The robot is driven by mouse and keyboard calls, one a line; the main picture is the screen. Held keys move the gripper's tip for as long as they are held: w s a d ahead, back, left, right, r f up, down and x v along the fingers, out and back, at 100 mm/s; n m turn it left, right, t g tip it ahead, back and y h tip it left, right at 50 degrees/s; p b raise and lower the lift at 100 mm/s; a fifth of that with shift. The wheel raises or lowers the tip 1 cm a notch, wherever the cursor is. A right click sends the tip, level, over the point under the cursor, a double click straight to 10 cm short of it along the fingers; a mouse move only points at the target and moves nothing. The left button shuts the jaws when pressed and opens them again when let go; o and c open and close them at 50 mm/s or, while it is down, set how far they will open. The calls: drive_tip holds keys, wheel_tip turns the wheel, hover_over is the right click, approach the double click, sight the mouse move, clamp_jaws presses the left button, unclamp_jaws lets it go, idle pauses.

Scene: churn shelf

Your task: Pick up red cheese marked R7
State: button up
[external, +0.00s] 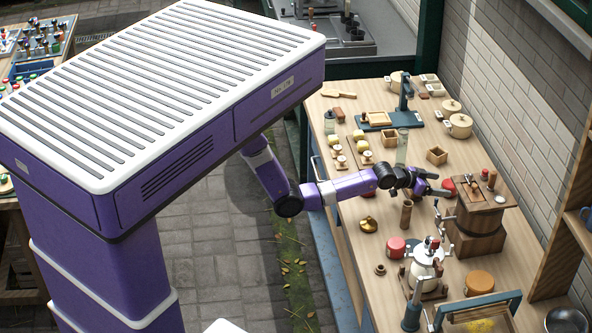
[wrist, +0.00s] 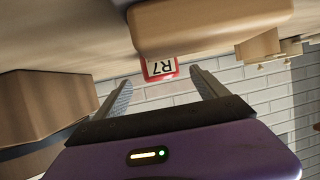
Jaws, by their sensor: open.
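The red cheese (wrist: 175,66) shows only in part in the wrist view, with a white label reading R7 upside down. A tan, rounded wooden-looking thing (wrist: 212,22) hides the rest of it. My gripper (wrist: 161,80) is open and empty; the cheese lies ahead, between the lines of its two fingers, apart from them. In the external view my gripper (external: 430,186) is over the workbench, close to a red round thing (external: 448,185) partly hidden behind it, which looks like the same cheese.
A brown wooden cylinder (external: 406,214) stands just in front. Another red round piece (external: 396,247) sits near a white-and-metal device (external: 427,268). A clear jar (external: 402,146) stands behind.

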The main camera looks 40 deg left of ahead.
sight(441, 184)
drive_tip(key=shift+x, duration=1.7)
drive_tip(key=shift+r, duration=0.1)
drive_tip(key=c, duration=1.6)
